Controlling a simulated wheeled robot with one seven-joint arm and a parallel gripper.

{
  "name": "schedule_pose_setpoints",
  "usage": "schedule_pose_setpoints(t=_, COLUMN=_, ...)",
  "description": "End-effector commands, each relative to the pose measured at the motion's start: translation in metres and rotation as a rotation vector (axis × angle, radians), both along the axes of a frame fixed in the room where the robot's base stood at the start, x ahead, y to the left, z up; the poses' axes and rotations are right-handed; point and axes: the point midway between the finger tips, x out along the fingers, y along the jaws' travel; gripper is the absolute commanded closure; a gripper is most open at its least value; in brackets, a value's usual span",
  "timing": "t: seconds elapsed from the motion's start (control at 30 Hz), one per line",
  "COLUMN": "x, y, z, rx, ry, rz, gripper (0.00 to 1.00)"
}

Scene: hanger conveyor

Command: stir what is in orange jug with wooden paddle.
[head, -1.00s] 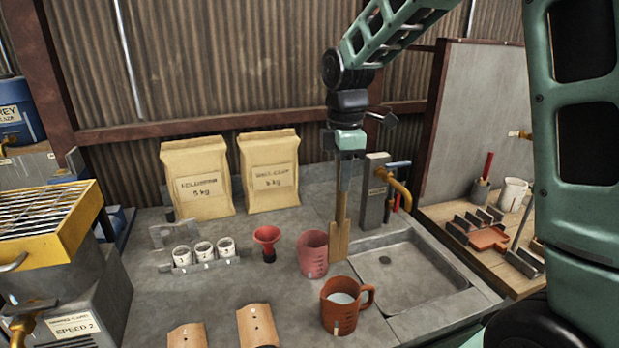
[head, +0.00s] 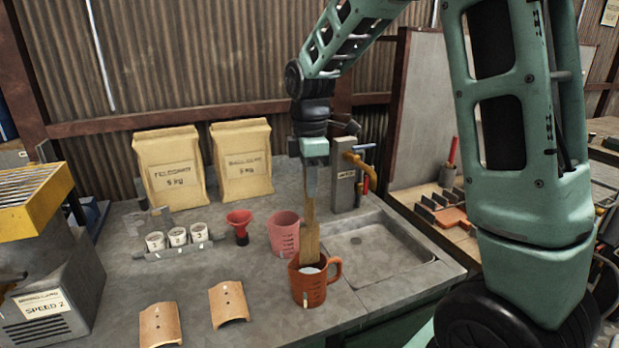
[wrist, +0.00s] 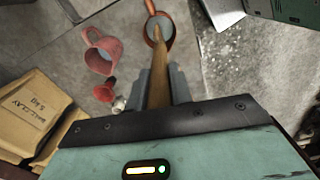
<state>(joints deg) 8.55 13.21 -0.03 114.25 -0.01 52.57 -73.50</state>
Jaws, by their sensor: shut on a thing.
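The orange jug (head: 313,288) stands upright on the grey bench near its front edge, with its handle to the right and pale contents inside. My gripper (head: 310,190) is above the jug, pointing down, shut on the wooden paddle (head: 308,235). The paddle hangs nearly upright, and its lower end is at the jug's mouth, apparently inside it; its tip is hidden. In the wrist view, the paddle (wrist: 159,80) runs from between the fingers to the mouth of the orange jug (wrist: 152,38).
A pink jug (head: 284,236) stands just behind the orange one, with a red funnel (head: 240,224) to its left. A sink basin (head: 375,247) and brass tap (head: 360,165) are to the right. Two curved tiles (head: 229,303) lie front left. Two paper sacks (head: 242,165) stand behind.

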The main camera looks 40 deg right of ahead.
Motion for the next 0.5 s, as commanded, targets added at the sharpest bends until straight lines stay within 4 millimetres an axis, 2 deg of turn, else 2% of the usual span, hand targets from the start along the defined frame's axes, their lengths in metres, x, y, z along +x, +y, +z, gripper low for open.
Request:
schedule_pose_setpoints(t=0.03, x=0.000, y=0.000, z=-0.008, rx=0.000, ry=0.000, rz=0.000, gripper=1.00)
schedule_pose_setpoints(t=0.5, x=0.000, y=0.000, z=-0.053, rx=0.000, ry=0.000, rz=0.000, gripper=1.00)
